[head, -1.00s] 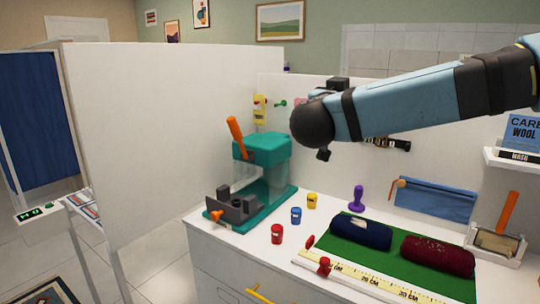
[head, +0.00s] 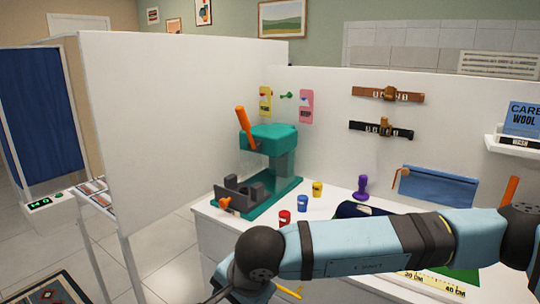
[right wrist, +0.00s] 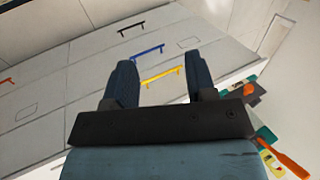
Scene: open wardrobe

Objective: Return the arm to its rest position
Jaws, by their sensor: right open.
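My right arm (head: 370,245) comes in from the right in the head view, low across the front of the counter, and covers part of the green mat. Its wrist end hangs at the bottom, in front of the cabinet; the fingers hardly show there. In the right wrist view my right gripper (right wrist: 160,72) is open, with two dark fingers apart and nothing between them. Behind them is a pale cabinet front with a yellow handle (right wrist: 162,76), a blue handle (right wrist: 148,51) and a black handle (right wrist: 132,29). My left gripper is not in view.
A teal press (head: 270,140) with an orange lever stands on the counter's left. Red (head: 285,217), blue (head: 303,203) and yellow (head: 318,189) small pots and a purple stamp (head: 361,187) stand beside it. A white partition (head: 165,140) rises at left.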

